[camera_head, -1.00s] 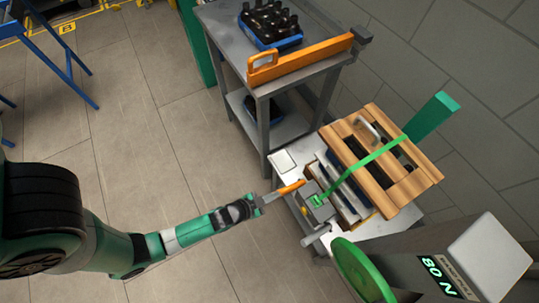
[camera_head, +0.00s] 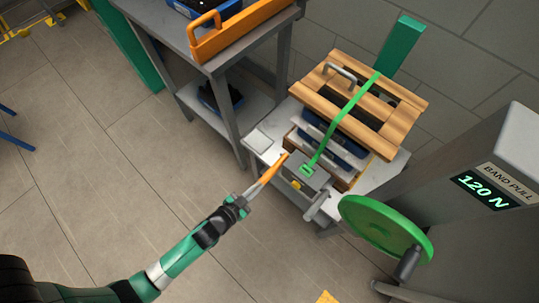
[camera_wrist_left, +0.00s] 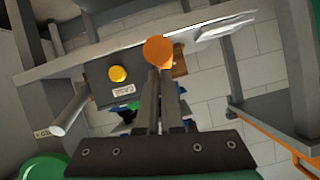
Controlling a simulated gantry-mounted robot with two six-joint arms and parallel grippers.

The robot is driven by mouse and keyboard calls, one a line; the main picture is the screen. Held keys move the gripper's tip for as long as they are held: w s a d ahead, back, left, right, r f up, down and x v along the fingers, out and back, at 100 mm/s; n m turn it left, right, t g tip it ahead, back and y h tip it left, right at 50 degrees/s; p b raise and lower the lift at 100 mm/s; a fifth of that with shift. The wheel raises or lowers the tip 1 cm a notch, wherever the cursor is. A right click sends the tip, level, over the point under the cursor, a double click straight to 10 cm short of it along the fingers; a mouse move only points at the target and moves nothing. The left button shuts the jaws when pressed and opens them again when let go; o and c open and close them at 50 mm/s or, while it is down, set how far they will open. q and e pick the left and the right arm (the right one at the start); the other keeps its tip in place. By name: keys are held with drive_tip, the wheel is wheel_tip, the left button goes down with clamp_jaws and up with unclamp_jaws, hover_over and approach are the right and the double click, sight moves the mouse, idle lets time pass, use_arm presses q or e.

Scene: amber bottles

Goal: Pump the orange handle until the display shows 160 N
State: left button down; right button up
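The orange handle (camera_head: 273,168) sticks out from the grey tensioner (camera_head: 303,172) on the small side table. My left gripper (camera_head: 257,187) is shut on the handle's outer part. In the left wrist view the handle's rounded orange end (camera_wrist_left: 158,50) shows at the fingertips of my left gripper (camera_wrist_left: 160,80); the rest of it is hidden. The display (camera_head: 484,191) on the grey column reads 120 N under the words BAND PULL. A green band (camera_head: 338,125) runs from the tensioner over the stacked wooden crate (camera_head: 392,123). My right gripper is out of view.
A grey shelf table (camera_head: 225,75) with an orange bar stands behind. A green wheel (camera_head: 385,228) and the grey column (camera_head: 505,160) stand at the right. A yellow button (camera_wrist_left: 118,73) sits on the tensioner.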

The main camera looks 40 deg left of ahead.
use_arm(q)
drive_tip(key=shift+s+a+f, duration=0.1)
drive_tip(key=shift+s+f, duration=0.25)
drive_tip(key=shift+f, duration=0.25)
wheel_tip(320, 180, up, 6)
drive_tip(key=d+p, duration=0.1)
drive_tip(key=p, duration=0.2)
drive_tip(key=s+r+b, duration=0.1)
drive_tip(key=s+b, duration=0.1)
drive_tip(key=s, duration=0.7)
drive_tip(key=shift+d+r, duration=0.15)
drive_tip(key=shift+r, duration=0.1)
idle(0.3)
idle(0.6)
